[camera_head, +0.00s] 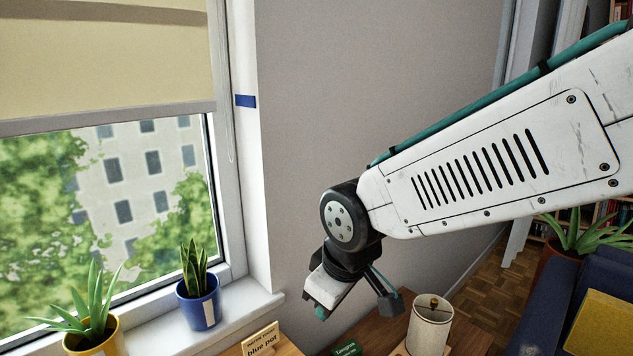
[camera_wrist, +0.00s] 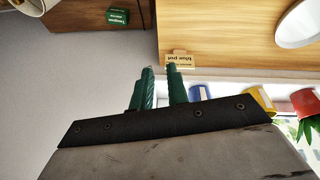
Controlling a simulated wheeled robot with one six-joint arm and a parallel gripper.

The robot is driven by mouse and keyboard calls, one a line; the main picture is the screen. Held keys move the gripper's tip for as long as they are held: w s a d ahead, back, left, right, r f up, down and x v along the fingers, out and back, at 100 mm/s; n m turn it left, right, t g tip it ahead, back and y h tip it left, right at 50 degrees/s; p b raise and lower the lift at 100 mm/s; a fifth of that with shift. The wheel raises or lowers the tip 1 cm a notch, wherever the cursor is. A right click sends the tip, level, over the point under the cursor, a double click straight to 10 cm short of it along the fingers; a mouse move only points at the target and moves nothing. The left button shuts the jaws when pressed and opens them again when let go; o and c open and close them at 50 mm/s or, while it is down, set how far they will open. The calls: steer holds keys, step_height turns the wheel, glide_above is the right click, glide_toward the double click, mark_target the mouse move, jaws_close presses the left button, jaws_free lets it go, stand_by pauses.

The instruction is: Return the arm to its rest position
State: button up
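My arm (camera_head: 480,150) reaches in from the right side of the head view, bent down at the wrist joint in front of the grey wall. My gripper (camera_head: 321,312) hangs at its end above the table, right of the window sill; its fingers are mostly hidden there. In the wrist view my gripper (camera_wrist: 160,68) shows two green fingers with a narrow gap between them and nothing held. The fingertips point towards a wooden sign (camera_wrist: 180,61) reading "blue pot", which also stands at the bottom of the head view (camera_head: 262,341).
A blue pot (camera_head: 200,305) and a yellow pot (camera_head: 94,341) with plants stand on the sill; a red pot (camera_wrist: 304,103) shows in the wrist view. A lamp (camera_head: 430,325) and a green box (camera_head: 347,350) are near my gripper. A blue sofa (camera_head: 545,312) is at right.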

steer(key=s+d+r+m+g+h, duration=0.1)
steer(key=s+d+r+m, duration=0.1)
steer(key=s+d+m, duration=0.3)
steer(key=s+d+r+m+g, duration=0.1)
steer(key=s+d+r+m, duration=0.2)
steer(key=s+d, duration=0.8)
steer(key=d+m, duration=0.2)
steer(key=d, duration=0.6)
steer(key=shift+s+d+m+h, duration=0.3)
steer(key=shift+d+m+h, duration=0.05)
steer(key=shift+m+h, duration=0.05)
steer(key=shift+a, duration=0.1)
